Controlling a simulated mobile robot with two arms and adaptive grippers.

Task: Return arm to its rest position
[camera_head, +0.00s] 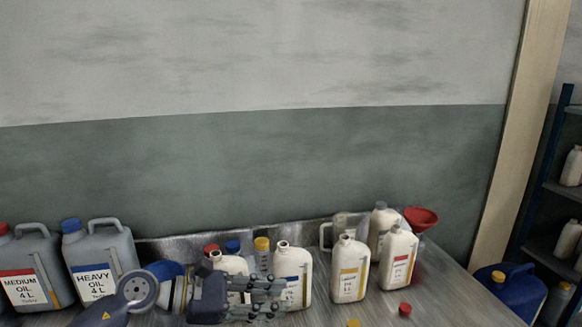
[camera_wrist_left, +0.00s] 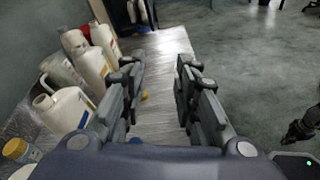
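My left arm comes in low from the left in the head view, and its gripper (camera_head: 283,297) lies in front of the white bottles at the bench's front. In the left wrist view the gripper (camera_wrist_left: 161,72) has its fingers apart with nothing between them; bench top and floor show through the gap. White bottles stand close beside its left finger. A dark jointed part (camera_wrist_left: 304,127) at the right edge of the left wrist view looks like my right gripper; its fingers are too unclear to read. The right arm does not show in the head view.
Grey HEAVY (camera_head: 97,268) and MEDIUM (camera_head: 27,275) oil cans stand at left. Open white bottles (camera_head: 350,269) stand along the metal bench (camera_head: 455,290). A red funnel (camera_head: 420,217) is behind; loose red (camera_head: 405,309) and yellow (camera_head: 353,323) caps lie in front. The bench's right part is clear.

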